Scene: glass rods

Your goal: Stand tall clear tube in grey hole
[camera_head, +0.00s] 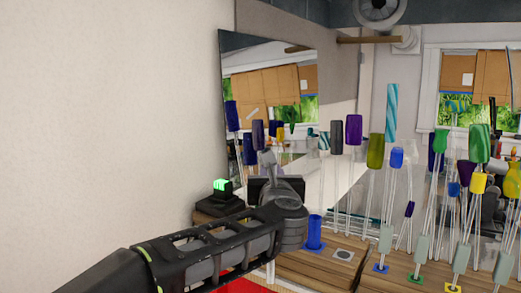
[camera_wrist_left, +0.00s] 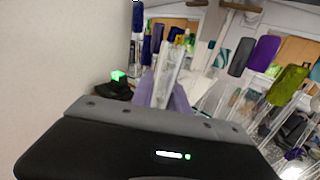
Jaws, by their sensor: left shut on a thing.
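My left gripper (camera_head: 270,168) is at the centre of the head view, above the back left of the wooden board. In the left wrist view its fingers (camera_wrist_left: 165,98) are shut on a clear tube (camera_wrist_left: 171,62), which stands up from between them and leans slightly. In the head view the gripper and arm hide most of the tube; a thin pale piece (camera_head: 271,271) below the wrist may be its lower part. The grey square with a dark hole (camera_head: 343,255) lies on the board, right of and below the gripper, apart from it. My right gripper is not in view.
A blue cylinder (camera_head: 315,233) stands just left of the grey square. Several clear rods with coloured tops, such as the striped blue one (camera_head: 391,112), crowd the right side. A black box with a green light (camera_head: 221,190) sits behind left. A mirror (camera_head: 270,85) stands behind.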

